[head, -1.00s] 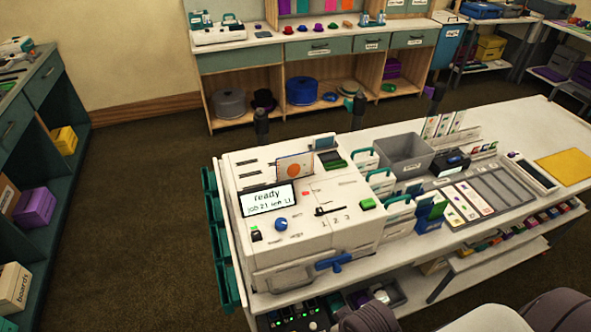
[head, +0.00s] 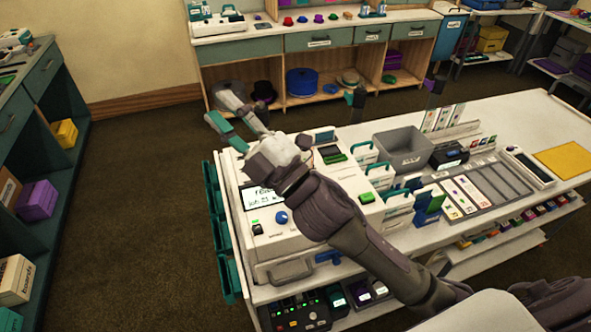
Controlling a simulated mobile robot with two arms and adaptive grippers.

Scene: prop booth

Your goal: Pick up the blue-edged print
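The white printing machine (head: 258,238) stands at the left end of the white table. My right arm reaches over it from the lower right and hides much of its top and part of its screen. A small blue card (head: 325,136) stands upright at the back of the machine top; I cannot tell whether it is the blue-edged print. The print with an orange patch, seen there earlier, is now hidden behind my arm. My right gripper (head: 217,106) is open and looks empty, its fingers spread toward the upper left, beyond the machine's back left. My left gripper is out of view.
A grey bin (head: 403,152), white card holders with teal handles (head: 399,208) and a tray of card slots (head: 483,188) crowd the table right of the machine. A yellow sheet (head: 565,160) lies at the right end. Carpet to the left is clear.

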